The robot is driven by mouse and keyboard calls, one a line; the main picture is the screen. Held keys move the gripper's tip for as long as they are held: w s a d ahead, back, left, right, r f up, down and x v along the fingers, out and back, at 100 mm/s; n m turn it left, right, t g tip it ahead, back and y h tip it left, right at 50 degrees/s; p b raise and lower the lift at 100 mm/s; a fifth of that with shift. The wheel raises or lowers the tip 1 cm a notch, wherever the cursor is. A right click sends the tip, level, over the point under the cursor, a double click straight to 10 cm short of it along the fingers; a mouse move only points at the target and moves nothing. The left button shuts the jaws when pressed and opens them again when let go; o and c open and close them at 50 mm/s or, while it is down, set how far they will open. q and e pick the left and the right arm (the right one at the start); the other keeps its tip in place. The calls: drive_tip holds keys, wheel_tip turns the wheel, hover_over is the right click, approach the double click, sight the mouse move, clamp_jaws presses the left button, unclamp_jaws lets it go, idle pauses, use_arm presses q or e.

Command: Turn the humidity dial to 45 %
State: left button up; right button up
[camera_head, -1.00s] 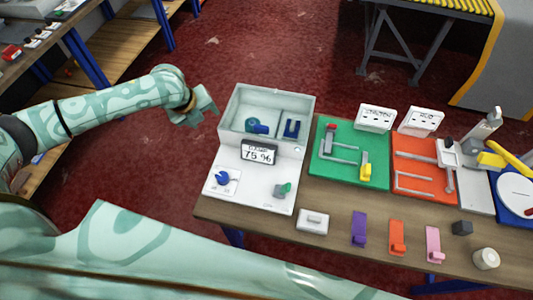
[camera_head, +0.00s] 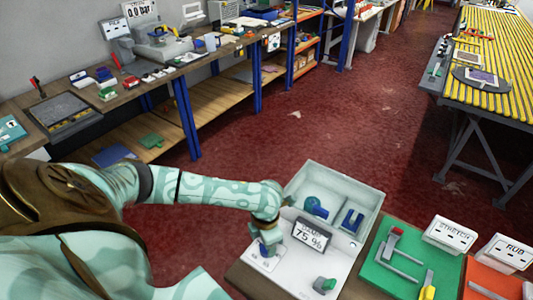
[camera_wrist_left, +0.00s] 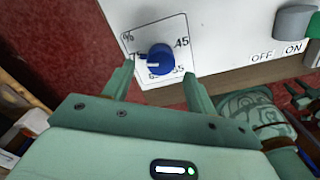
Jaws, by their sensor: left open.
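The humidity dial is a blue knob (camera_wrist_left: 160,60) on a white scale plate on the white box (camera_head: 335,268). The box display (camera_head: 312,234) reads 75 %. My left gripper (camera_head: 267,250) is over the box's front left corner and largely hides the dial in the head view. In the left wrist view the gripper (camera_wrist_left: 159,76) is open, its fingers on either side of the knob's near side, with gaps visible.
A grey-green switch (camera_head: 324,285) with OFF and ON labels is right of the dial. The box's open bin (camera_head: 368,190) holds blue parts. A green board (camera_head: 388,262) lies to the right. Red floor (camera_head: 330,125) is open behind the box.

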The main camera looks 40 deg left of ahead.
use_arm(q)
wheel_tip(320, 180, down, 4)
drive_tip(key=shift+d+r+b, duration=0.1)
drive_tip(key=shift+b, duration=0.25)
drive_tip(key=c, duration=1)
use_arm(e)
drive_tip(key=shift+a+f, duration=0.35)
drive_tip(key=shift+f, duration=0.15)
